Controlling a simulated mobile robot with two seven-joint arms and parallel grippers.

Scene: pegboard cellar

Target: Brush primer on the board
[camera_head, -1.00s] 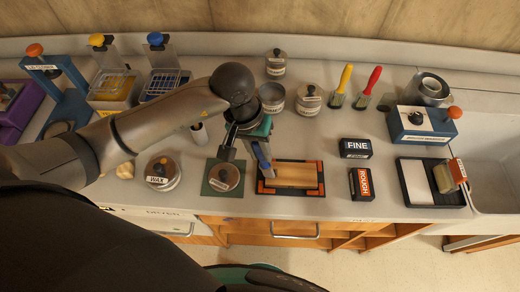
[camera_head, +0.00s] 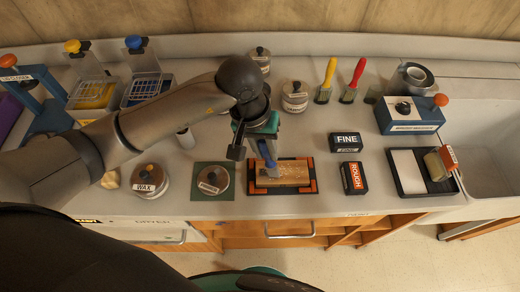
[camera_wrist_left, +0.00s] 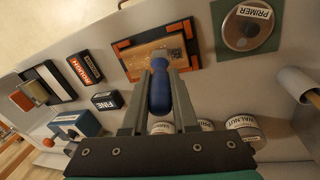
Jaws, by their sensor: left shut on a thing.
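The wooden board (camera_head: 290,172) lies flat in a black holder with orange corners (camera_head: 311,178) on the counter. It also shows in the wrist view (camera_wrist_left: 142,60). My left gripper (camera_head: 262,140) is shut on a blue-handled brush (camera_head: 266,154), seen close in the wrist view (camera_wrist_left: 160,90). The brush points down, its head over the board's left part; it seems to touch, but the contact is unclear. The lidded primer tin (camera_head: 212,181) stands on a green mat left of the board, its label readable in the wrist view (camera_wrist_left: 247,24). My right gripper is not in view.
A wax tin (camera_head: 149,182) stands farther left. The FINE block (camera_head: 345,142) and ROUGH block (camera_head: 353,178) lie right of the board. Behind are tins (camera_head: 295,96) and a yellow brush (camera_head: 327,80) and red brush (camera_head: 353,80). A sink (camera_head: 490,165) is far right.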

